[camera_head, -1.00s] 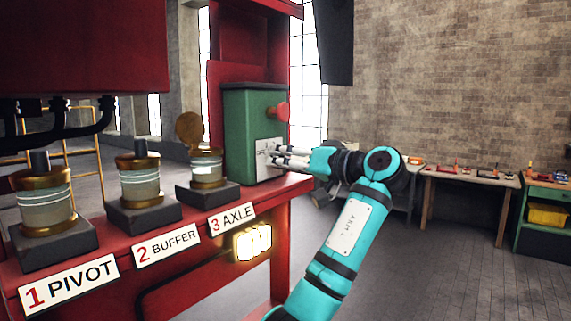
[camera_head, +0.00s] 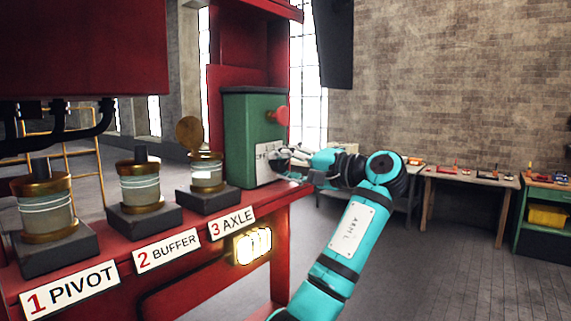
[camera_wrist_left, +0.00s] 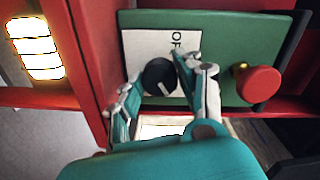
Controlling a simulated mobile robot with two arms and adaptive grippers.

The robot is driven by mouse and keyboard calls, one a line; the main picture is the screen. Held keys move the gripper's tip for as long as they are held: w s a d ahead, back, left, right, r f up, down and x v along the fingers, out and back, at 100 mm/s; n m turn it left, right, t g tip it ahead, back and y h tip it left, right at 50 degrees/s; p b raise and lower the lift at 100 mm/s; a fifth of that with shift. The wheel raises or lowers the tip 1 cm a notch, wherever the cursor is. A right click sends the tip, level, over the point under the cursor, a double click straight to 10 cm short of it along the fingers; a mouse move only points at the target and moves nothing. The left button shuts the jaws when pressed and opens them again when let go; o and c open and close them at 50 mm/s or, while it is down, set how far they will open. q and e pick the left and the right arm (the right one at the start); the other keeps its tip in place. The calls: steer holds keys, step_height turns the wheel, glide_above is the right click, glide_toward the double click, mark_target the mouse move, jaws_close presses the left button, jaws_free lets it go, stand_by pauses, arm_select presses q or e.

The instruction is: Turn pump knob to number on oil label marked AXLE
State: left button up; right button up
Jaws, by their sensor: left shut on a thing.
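The green pump box (camera_head: 250,135) stands on the red bench, with a white dial plate on its front. The black knob (camera_wrist_left: 159,76) shows in the left wrist view, with a white pointer mark slanting toward the lower right of that picture. Letters reading "OF" show on the dial plate (camera_wrist_left: 140,45); the numbers are hidden or unreadable. My left gripper (camera_head: 280,154) is at the plate; in the left wrist view its fingers (camera_wrist_left: 163,85) are shut on the knob from both sides. The AXLE label (camera_head: 232,222) carries a red 3. My right gripper is not in view.
A red round handle (camera_wrist_left: 259,84) sticks out of the box beside the knob. Oil cups (camera_head: 207,172) stand on dark blocks along the bench, above labels 1 PIVOT (camera_head: 69,290) and 2 BUFFER (camera_head: 167,248). A lit lamp (camera_head: 252,245) hangs below the bench.

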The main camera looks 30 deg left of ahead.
arm_select(q)
steer(key=shift+r+m, duration=0.1)
steer(key=shift+m, duration=0.2)
steer(key=o, duration=1.1)
steer(key=shift+o, duration=0.2)
steer(key=d, duration=1.2)
steer(key=shift+s+r, duration=0.2)
steer(key=shift+s, duration=0.1)
